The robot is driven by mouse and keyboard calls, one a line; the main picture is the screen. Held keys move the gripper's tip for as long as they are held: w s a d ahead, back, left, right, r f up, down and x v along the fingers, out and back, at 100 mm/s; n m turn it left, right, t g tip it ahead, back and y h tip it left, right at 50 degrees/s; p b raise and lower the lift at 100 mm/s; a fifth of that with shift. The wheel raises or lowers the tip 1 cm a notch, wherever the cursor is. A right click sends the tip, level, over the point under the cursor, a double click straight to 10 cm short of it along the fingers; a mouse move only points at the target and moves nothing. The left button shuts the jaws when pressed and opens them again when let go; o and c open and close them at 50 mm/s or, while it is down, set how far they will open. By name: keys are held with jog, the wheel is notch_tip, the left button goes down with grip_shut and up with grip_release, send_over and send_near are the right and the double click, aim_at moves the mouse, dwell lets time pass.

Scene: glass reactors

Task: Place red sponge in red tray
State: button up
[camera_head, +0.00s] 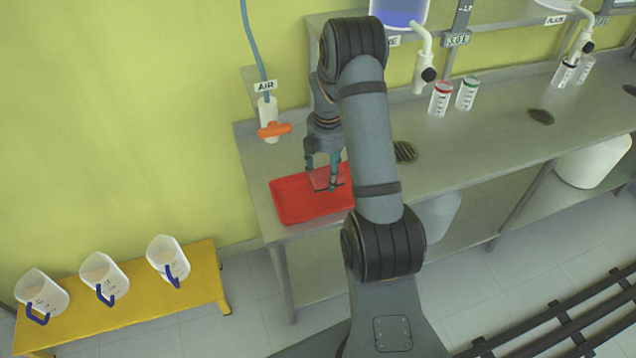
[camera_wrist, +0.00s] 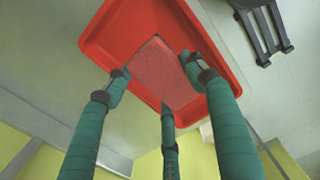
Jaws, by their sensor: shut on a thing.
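The red tray (camera_head: 290,201) lies on the left end of the metal bench, and in the wrist view the red tray (camera_wrist: 105,37) fills the upper middle. The red sponge (camera_wrist: 163,70) is a flat block between the fingers of my gripper (camera_wrist: 160,78), over the tray's inside. In the head view my gripper (camera_head: 324,180) points down over the tray, with the sponge (camera_head: 320,179) between its green fingers. The fingers are shut on the sponge. I cannot tell whether the sponge touches the tray floor.
An orange-handled air tap (camera_head: 274,129) hangs behind the tray. Cups with a red lid (camera_head: 440,99) and a green lid (camera_head: 467,94) stand farther right on the bench. A yellow stand (camera_head: 130,300) with white jugs is at lower left.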

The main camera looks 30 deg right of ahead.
aim_at(319, 171)
jog(key=shift+w+a+f, duration=0.35)
jog(key=shift+a+f, duration=0.15)
jog(key=shift+a, duration=0.3)
jog(key=shift+a+f+p, duration=0.1)
jog(key=shift+f+p, duration=0.5)
jog(key=shift+f, duration=1.5)
jog(key=shift+f, duration=0.2)
jog(key=o, duration=1.3)
jog(key=shift+c, duration=0.2)
jog(key=shift+r+b, duration=0.6)
jog(key=shift+r, duration=3.4)
jog(key=shift+f, duration=0.1)
